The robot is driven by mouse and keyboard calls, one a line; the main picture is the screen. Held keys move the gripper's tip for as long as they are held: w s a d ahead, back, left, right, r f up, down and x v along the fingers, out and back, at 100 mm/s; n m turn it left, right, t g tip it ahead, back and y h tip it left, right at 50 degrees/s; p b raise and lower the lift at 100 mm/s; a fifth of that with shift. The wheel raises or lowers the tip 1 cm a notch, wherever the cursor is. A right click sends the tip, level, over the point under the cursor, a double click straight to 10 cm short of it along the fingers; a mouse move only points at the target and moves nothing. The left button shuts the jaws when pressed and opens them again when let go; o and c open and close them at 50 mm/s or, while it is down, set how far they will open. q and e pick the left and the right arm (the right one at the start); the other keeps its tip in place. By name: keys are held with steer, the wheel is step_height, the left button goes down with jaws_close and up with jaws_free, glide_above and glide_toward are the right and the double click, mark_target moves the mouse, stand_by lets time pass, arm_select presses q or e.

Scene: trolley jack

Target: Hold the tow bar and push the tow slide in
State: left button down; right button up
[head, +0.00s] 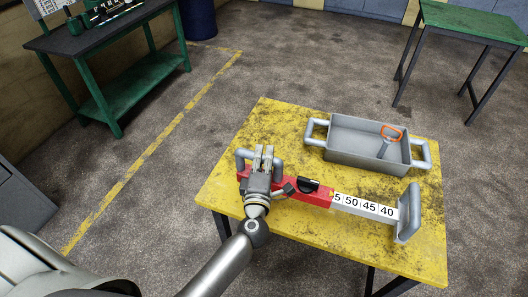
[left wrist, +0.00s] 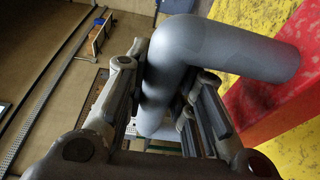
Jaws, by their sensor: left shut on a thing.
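The red tow bar (head: 318,197) lies across the yellow table. The light tow slide (head: 350,203), with a number scale reading 50, 45, 40, sticks out of its right end and ends in a grey upright handle (head: 409,212). My left gripper (head: 263,156) is at the bar's left end, shut on its grey tube handle (head: 241,158). In the left wrist view the handle (left wrist: 160,85) runs between both fingers of the gripper (left wrist: 165,100), beside the red bar (left wrist: 275,95). My arm hides part of the bar's left end. My right gripper is not in view.
A grey tray (head: 345,150) with side handles stands behind the bar and holds an orange-handled tool (head: 391,133). The yellow table (head: 225,190) is otherwise mostly clear. A green bench (head: 130,92) stands back left, a green table (head: 470,20) back right.

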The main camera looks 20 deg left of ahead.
mark_target(284, 176)
arm_select(q)
steer(key=shift+w+f, duration=0.1)
steer(key=shift+f, duration=3.35)
steer(key=shift+f, duration=0.15)
steer(key=shift+s+f, duration=0.25)
steer(key=shift+f, duration=0.1)
